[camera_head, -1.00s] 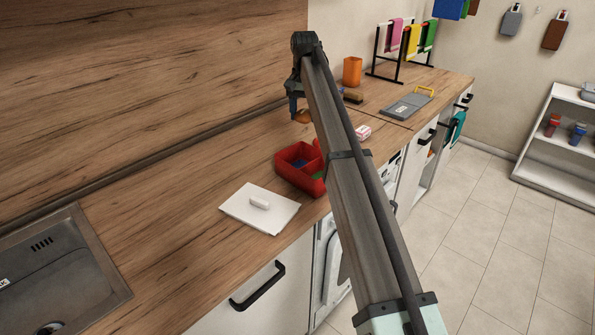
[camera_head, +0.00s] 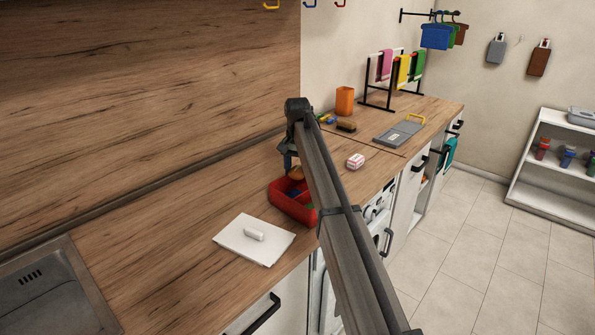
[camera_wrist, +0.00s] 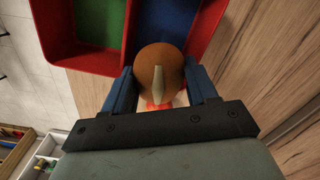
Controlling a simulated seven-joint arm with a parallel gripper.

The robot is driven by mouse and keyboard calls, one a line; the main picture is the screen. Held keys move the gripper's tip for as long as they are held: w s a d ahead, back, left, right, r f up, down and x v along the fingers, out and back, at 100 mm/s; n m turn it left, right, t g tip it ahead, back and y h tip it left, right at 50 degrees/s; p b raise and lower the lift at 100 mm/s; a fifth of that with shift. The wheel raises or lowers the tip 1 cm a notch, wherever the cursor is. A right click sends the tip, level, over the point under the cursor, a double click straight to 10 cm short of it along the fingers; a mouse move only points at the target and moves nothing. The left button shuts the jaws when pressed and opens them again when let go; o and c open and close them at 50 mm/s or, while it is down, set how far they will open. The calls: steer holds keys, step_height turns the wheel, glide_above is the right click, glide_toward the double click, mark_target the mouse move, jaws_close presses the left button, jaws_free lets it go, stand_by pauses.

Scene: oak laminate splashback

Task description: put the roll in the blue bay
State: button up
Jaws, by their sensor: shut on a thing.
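The roll (camera_wrist: 159,68) is brown and rounded with a pale stripe on top. My gripper (camera_wrist: 160,85) is shut on it, one blue finger on each side. In the head view the roll (camera_head: 296,173) hangs below my gripper (camera_head: 290,165), at the far side of the red tray (camera_head: 291,211). The blue bay (camera_wrist: 165,22) lies beside a green bay (camera_wrist: 97,20) in the tray, split by a red wall. In the wrist view the roll overlaps the blue bay's near edge and hides part of it. Whether it touches the tray I cannot tell.
A white lid with a handle (camera_head: 254,248) lies left of the tray. A pink and white box (camera_head: 356,161), a brown brush (camera_head: 346,125), an orange cup (camera_head: 345,100) and a grey board (camera_head: 399,133) stand farther along the counter. The sink (camera_head: 55,292) is at the left.

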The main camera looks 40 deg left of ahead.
mark_target(298, 167)
steer(key=shift+f, duration=0.25)
steer(key=shift+f, duration=0.35)
steer(key=o, duration=1)
steer(key=shift+o, duration=0.2)
steer(key=shift+r, duration=0.1)
step_height(298, 167, up, 12)
steer(key=shift+r, duration=0.25)
